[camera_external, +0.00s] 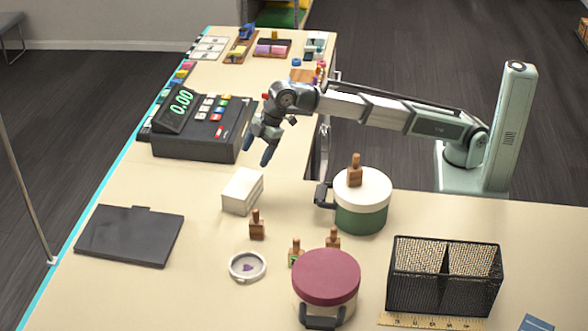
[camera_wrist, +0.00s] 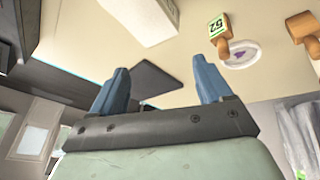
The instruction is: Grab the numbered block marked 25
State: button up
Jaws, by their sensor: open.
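Several wooden stamp-shaped blocks stand on the counter. One block (camera_external: 296,254) with a green-edged label stands between the round dish and the maroon-lidded pot.
A cash register (camera_external: 195,125), white box (camera_external: 241,192) and dark flat board (camera_external: 131,236) are on the left. The dish (camera_external: 248,266), green pot (camera_external: 361,215), maroon-lidded pot (camera_external: 326,277) and black mesh basket (camera_external: 444,277) crowd the front. Bare counter lies left of the dish.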

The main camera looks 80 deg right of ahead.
jog(key=s+a+f+n+g, duration=0.2)
jog(key=s+a+n+g, duration=0.15)
jog(key=s+a, duration=0.95)
jog(key=n+h, duration=0.2)
jog(key=n, duration=0.1)
send_over(334, 240)
jog(key=d, duration=0.2)
jog(key=shift+w+a+f+g, duration=0.15)
jog(key=shift+w+g, duration=0.15)
jog(key=shift+g, duration=0.15)
notch_tip(334, 240, down, 8)
jog(key=shift+r, duration=0.25)
jog(key=shift+s+a+f, duration=0.1)
jog(key=shift+a+f, duration=0.05)
jog(key=shift+f, duration=1.4)
jog(key=shift+s+a+f, duration=0.1)
jog(key=shift+a+f, duration=0.05)
jog(key=shift+f, duration=1.35)
jog(key=c, duration=1.3)
jog(key=shift+r, duration=0.1)
